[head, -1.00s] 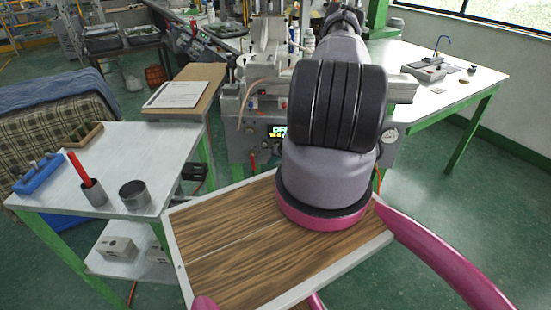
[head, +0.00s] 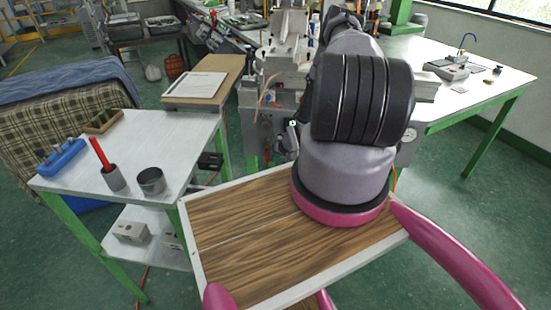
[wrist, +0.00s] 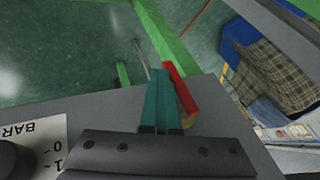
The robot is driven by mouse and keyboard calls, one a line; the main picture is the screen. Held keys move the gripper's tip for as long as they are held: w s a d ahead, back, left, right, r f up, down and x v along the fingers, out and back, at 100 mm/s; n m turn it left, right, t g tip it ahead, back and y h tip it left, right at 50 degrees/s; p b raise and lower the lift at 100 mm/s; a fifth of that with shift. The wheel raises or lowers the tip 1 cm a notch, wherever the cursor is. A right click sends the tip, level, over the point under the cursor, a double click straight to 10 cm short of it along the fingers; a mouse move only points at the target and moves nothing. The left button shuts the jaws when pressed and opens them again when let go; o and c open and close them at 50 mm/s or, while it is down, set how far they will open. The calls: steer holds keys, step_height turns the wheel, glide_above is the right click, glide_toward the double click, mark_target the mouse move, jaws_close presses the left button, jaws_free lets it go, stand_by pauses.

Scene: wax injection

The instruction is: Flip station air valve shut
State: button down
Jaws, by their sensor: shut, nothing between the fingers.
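The air valve's red lever (wrist: 182,95) shows in the wrist view, with a brass-coloured part (wrist: 188,120) at its lower end. It stands at the edge of the grey machine body. My gripper (wrist: 161,80) is shut and empty, its teal fingers together just left of the red lever. I cannot tell whether they touch it. In the head view a small red piece, seemingly the lever (head: 267,157), shows low on the machine front. My arm hides much of the machine there, and the fingers are hard to make out.
A gauge plate marked BAR (wrist: 35,145) is left of my fingers in the wrist view. In the head view a metal side table (head: 70,180) holds a cup with a red tool, a tin and a blue rack. Green floor is open at right.

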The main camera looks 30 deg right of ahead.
steer(key=shift+w+a+r, duration=0.15)
steer(key=shift+a, duration=0.2)
